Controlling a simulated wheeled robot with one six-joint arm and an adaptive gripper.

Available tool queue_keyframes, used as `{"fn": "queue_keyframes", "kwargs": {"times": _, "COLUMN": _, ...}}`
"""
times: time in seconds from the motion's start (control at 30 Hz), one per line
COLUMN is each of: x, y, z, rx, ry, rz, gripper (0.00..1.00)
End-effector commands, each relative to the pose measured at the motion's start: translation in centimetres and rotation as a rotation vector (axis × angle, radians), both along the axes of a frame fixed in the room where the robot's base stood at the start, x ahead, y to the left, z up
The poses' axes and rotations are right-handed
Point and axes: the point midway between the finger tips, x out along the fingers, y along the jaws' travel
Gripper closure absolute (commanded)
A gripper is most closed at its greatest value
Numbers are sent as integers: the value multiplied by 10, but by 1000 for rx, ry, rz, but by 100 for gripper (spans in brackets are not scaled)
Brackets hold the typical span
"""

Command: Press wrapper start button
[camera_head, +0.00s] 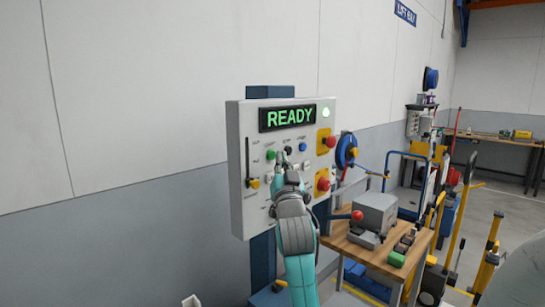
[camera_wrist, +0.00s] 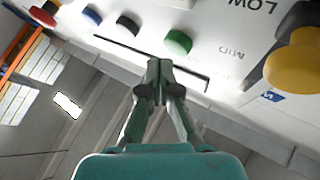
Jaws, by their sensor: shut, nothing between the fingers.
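The control panel (camera_head: 243,135) is a light grey box on a blue post, with a lit READY display (camera_head: 288,117). A green button (camera_head: 271,155) sits left of a black button (camera_head: 288,150) and a blue button (camera_head: 302,146). Their labels are too small to read. My gripper (camera_head: 284,162) is in front of the panel, just below the black button. In the wrist view my gripper (camera_wrist: 160,65) is shut and empty, its tips close beside the green button (camera_wrist: 178,42). The black (camera_wrist: 127,25) and blue (camera_wrist: 91,17) buttons also show there. I cannot tell whether the tips touch the panel.
Red mushroom buttons (camera_head: 323,184) on yellow plates are on the panel's right side. A slider with a yellow knob (camera_head: 253,183) is at its left; a yellow knob (camera_wrist: 295,60) is close in the wrist view. A wooden bench (camera_head: 372,257) stands right of the panel.

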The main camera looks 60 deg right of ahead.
Motion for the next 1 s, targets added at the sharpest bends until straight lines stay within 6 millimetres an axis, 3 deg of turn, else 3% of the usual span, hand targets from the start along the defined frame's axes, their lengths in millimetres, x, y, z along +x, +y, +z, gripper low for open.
{"fn": "queue_keyframes", "kwargs": {"times": 1.0, "x": 11, "y": -3, "z": 0, "rx": 0, "ry": 0, "rz": 0, "gripper": 100}}
